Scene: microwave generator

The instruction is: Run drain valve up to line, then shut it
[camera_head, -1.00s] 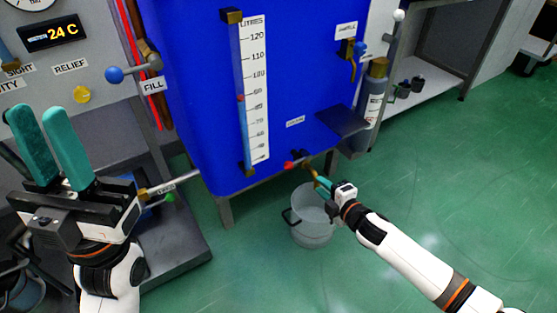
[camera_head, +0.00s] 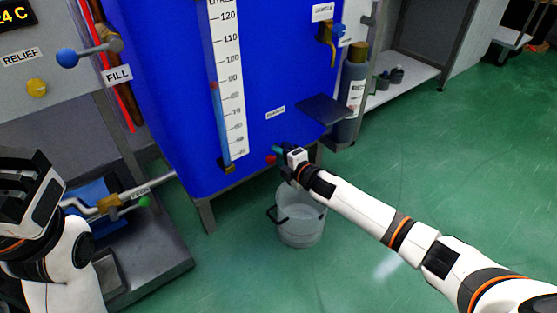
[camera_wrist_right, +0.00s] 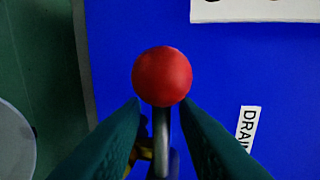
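The drain valve's red ball knob (camera_head: 271,160) shows at the bottom front of the blue tank (camera_head: 170,100); in the right wrist view the knob (camera_wrist_right: 162,76) sits on a grey stem. My right gripper (camera_head: 280,150) is at the valve. In the wrist view its teal fingers (camera_wrist_right: 162,108) are apart, one each side of the stem, with the knob just beyond the tips. A white level gauge (camera_head: 230,90) has a small red marker around the 90 mark.
A translucent bucket (camera_head: 301,220) stands on the green floor below the valve. A dark shelf (camera_head: 322,109) juts from the tank above and right. The FILL lever's blue knob (camera_head: 66,58) and a green-knobbed lever (camera_head: 143,202) are at left. The floor on the right is open.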

